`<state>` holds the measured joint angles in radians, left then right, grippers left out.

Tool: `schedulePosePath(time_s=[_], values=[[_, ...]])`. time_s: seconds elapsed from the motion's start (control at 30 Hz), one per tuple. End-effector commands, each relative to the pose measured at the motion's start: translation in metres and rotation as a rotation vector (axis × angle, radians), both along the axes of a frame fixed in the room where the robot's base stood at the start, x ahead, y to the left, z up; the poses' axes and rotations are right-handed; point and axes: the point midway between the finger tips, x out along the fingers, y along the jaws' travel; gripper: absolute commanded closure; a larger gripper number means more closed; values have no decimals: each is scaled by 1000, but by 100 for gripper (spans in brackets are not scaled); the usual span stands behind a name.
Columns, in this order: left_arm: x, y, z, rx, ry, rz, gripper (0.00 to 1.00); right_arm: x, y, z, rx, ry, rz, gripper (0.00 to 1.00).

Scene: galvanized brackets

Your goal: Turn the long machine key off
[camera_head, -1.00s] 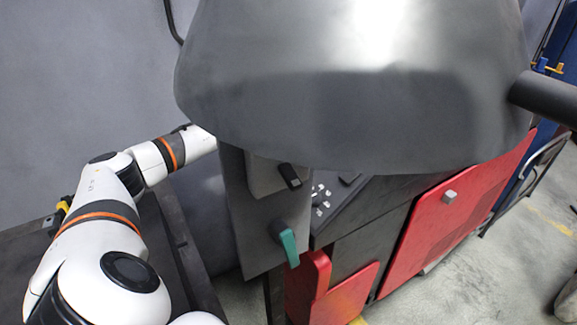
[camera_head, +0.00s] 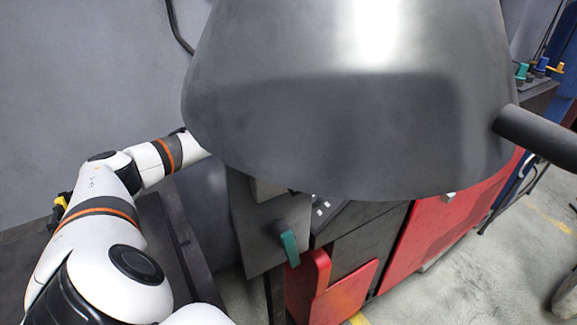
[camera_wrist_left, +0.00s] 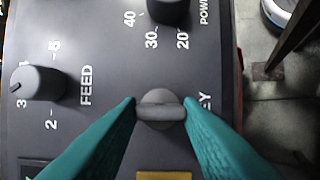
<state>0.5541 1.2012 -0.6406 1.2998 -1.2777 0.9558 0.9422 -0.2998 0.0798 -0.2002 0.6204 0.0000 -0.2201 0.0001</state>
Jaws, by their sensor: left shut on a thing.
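In the left wrist view, the key (camera_wrist_left: 160,112) is a small grey knob with a raised flat bar on a dark panel. The bar lies roughly crosswise in that view, and a partly covered label ending in "EY" is beside it. My left gripper (camera_wrist_left: 160,111) has its teal fingers shut on the key, one at each end of the bar. In the head view my left arm (camera_head: 115,195) reaches in from the left, and its hand is hidden behind a large grey hood. My right gripper is not in view.
The grey hood (camera_head: 350,130) fills the middle of the head view. Below it are a teal handle (camera_head: 290,248) on a grey plate and red machine panels (camera_head: 345,290). Beside the key are a FEED dial (camera_wrist_left: 38,82) and a POWER dial (camera_wrist_left: 168,10).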

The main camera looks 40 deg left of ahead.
Motion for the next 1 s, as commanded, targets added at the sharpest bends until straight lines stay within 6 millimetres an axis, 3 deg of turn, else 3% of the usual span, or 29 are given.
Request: schedulePosePath(time_s=[0.07, 0.1, 0.23, 0.63, 1.0], values=[[1, 2, 3, 1, -5, 6, 90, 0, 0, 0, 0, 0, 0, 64], [1, 2, 3, 1, -5, 6, 66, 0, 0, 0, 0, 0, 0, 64], [1, 2, 2, 2, -4, 5, 45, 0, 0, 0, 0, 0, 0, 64], [-4, 5, 6, 2, -3, 2, 45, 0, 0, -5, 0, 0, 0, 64], [-42, 38, 59, 6, -2, 5, 45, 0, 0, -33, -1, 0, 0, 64]])
